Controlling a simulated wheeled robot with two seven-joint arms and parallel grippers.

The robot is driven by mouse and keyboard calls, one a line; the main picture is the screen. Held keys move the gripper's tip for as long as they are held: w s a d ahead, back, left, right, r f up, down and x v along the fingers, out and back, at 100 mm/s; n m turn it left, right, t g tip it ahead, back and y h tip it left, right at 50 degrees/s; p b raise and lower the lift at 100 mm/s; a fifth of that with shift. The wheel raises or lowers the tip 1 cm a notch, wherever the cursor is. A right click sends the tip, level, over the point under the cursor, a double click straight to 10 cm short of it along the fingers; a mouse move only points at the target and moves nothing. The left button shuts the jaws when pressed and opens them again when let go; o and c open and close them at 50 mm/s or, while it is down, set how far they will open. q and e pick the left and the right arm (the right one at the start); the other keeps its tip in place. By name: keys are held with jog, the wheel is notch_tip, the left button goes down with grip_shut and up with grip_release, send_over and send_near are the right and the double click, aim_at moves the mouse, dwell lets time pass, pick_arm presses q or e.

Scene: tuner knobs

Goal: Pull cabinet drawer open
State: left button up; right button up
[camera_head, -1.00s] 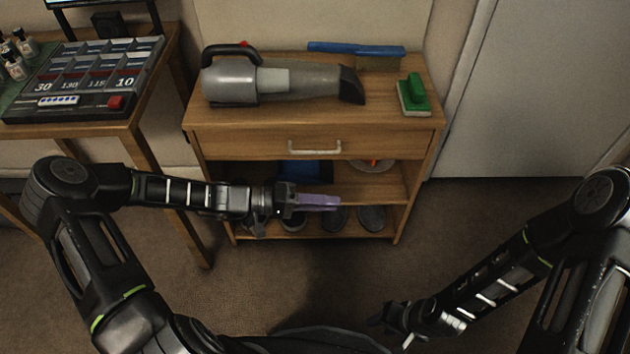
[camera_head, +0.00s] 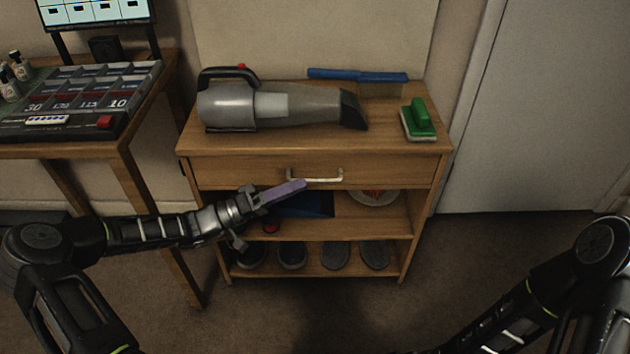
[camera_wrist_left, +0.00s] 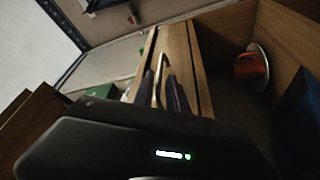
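The wooden cabinet (camera_head: 398,222) stands ahead, with its drawer (camera_head: 232,171) shut under the top. The drawer's pale bar handle (camera_head: 316,178) is at the middle of its front. My left gripper (camera_head: 297,188) is just in front of the handle, by its left part, angled up to the right. In the left wrist view, the two dark fingers of my left gripper (camera_wrist_left: 164,92) are apart, and the handle (camera_wrist_left: 163,70) shows in line with the gap between them. I cannot tell whether they touch it. My right gripper is out of view; only its arm shows at lower right.
A grey handheld vacuum (camera_head: 275,106), a blue-handled brush (camera_head: 335,75) and a green brush (camera_head: 419,119) lie on the cabinet top. Open shelves below hold a plate (camera_head: 375,198) and shoes (camera_head: 335,255). A desk (camera_head: 130,150) stands close at left. Floor at right is clear.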

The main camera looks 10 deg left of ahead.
aim_at(314, 180)
pick_arm(q)
jog(key=b+x, duration=0.1)
jog(key=x, duration=0.4)
grip_shut()
dwell(1.4)
